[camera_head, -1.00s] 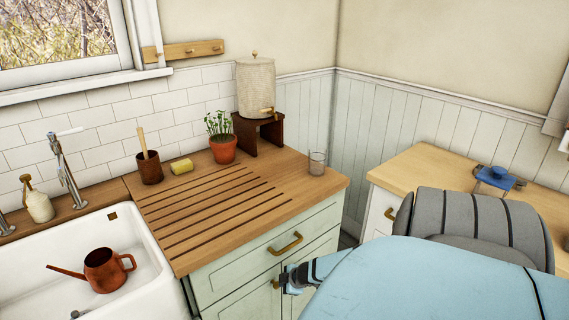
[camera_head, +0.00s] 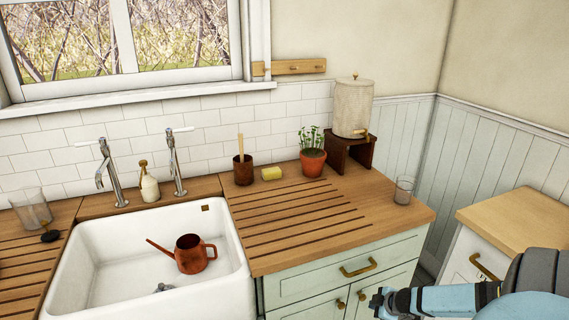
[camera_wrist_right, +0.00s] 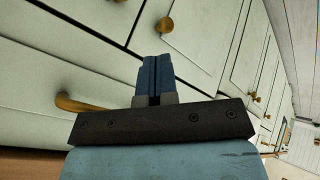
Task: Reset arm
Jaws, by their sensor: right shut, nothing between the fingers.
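My right gripper (camera_head: 380,300) shows at the lower right of the head view, in front of the pale green cabinet doors (camera_head: 385,285) and below the counter edge. In the right wrist view its two blue fingers (camera_wrist_right: 155,77) are pressed together with nothing between them. The cabinet fronts with brass knobs fill the space beyond the fingers. My left gripper is in neither view.
A white sink (camera_head: 90,245) holds a copper watering can (camera_head: 191,256). On the wooden counter (camera_head: 290,235) stand a potted plant (camera_head: 313,162), a glass (camera_head: 404,190), a yellow sponge (camera_head: 271,174) and a dispenser (camera_head: 353,107) on a stand. A second cabinet (camera_head: 515,218) is at right.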

